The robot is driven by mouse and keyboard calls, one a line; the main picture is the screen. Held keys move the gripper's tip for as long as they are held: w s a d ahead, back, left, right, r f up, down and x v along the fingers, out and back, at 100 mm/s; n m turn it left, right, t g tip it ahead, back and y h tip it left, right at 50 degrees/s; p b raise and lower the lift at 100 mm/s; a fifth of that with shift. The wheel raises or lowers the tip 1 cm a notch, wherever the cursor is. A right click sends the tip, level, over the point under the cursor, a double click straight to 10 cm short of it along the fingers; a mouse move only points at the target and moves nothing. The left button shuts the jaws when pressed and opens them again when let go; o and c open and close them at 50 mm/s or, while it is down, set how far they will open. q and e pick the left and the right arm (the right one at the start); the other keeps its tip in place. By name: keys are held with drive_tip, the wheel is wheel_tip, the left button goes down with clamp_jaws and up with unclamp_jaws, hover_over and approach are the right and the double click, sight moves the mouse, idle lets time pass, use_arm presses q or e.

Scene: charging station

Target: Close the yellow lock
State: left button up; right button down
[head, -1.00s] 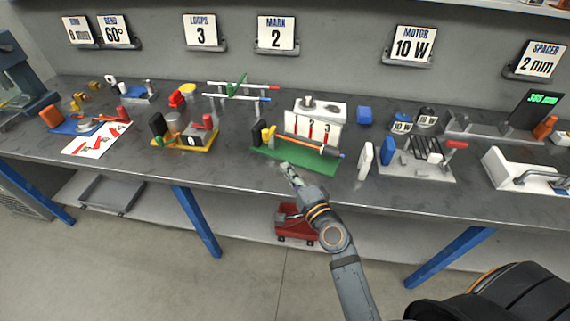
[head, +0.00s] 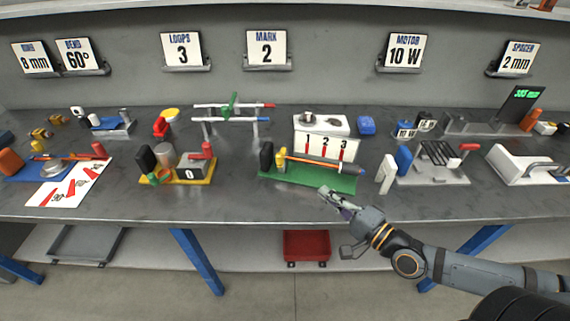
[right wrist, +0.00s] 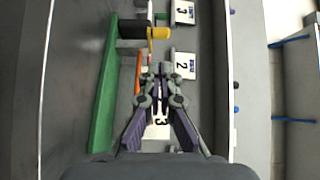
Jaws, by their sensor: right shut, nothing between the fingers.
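A small yellow piece (head: 280,161), which looks like the yellow lock, stands upright beside a black block (head: 266,158) at the left end of the green base (head: 312,178). An orange rod (head: 318,161) runs along this base. In the right wrist view the yellow piece (right wrist: 158,33) shows next to the black block (right wrist: 131,30). My right gripper (head: 323,191) is shut and empty, near the front edge of the green base and right of the yellow piece. Its fingers (right wrist: 155,72) also show shut in the wrist view. My left gripper is out of view.
A white upright block (head: 386,174) and a grey fixture (head: 435,178) are to the right. A yellow-based fixture (head: 205,180) is to the left. The bench front (head: 240,208) is clear.

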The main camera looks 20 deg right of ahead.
drive_tip(key=b, duration=0.1)
approach(283, 160)
drive_tip(key=x, duration=0.5)
drive_tip(key=shift+w+a, duration=0.2)
drive_tip(key=shift+w, duration=0.15)
drive_tip(key=shift+w+a, duration=0.25)
drive_tip(key=shift+w, duration=0.25)
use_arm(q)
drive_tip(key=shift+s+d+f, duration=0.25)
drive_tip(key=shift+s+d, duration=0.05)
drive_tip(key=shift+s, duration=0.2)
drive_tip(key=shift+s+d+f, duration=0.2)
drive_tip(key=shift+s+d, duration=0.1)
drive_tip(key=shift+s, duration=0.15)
